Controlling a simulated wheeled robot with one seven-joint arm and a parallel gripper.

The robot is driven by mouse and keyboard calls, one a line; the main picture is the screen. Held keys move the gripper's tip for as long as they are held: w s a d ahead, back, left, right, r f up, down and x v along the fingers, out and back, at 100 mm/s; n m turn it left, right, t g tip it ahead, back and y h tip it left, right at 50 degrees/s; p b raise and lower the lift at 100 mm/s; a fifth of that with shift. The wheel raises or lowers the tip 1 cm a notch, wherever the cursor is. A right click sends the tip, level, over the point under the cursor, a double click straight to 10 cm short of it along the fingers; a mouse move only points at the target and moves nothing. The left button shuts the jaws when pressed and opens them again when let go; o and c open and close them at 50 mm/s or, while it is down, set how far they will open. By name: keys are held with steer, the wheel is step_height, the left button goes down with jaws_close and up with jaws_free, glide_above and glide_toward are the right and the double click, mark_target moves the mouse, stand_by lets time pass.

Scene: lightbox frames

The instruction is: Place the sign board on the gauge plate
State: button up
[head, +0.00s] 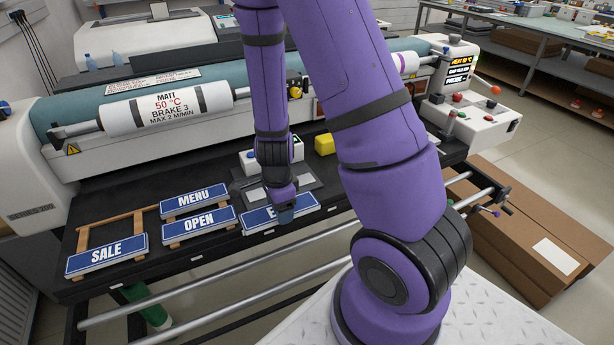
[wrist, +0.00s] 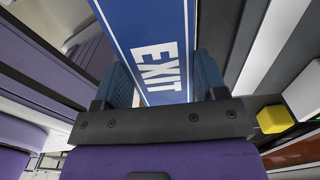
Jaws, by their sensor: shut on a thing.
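My gripper (head: 286,213) is shut on a blue sign board with a white border (head: 308,205), near the front edge of the black table. In the wrist view the board (wrist: 156,62) reads EXIT and sits between the two blue fingers of my gripper (wrist: 164,82). Whether the board touches the table I cannot tell. A flat grey plate (head: 303,178), seemingly the gauge plate, lies just behind the board, beside a small white box (head: 250,160) and partly hidden by my arm.
The MENU (head: 195,198), OPEN (head: 199,221) and SALE (head: 106,255) signs lie to the left on wooden strips. A yellow block (head: 324,144) stands behind the plate. The laminator's roller (head: 165,108) runs along the back. Metal rails (head: 215,284) cross in front of the table.

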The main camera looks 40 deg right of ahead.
steer(key=w+d, duration=0.3)
steer(key=w, duration=0.1)
steer(key=w+d+f, duration=0.1)
steer(key=w+d, duration=0.2)
steer(key=w, duration=0.1)
steer(key=w+d, duration=0.4)
steer(key=shift+w+f, duration=0.25)
steer(key=shift+w, duration=0.1)
steer(key=shift+d+f, duration=0.1)
steer(key=shift+f, duration=1.65)
steer(key=shift+f, duration=0.15)
steer(key=o, duration=1)
steer(key=shift+c, duration=0.2)
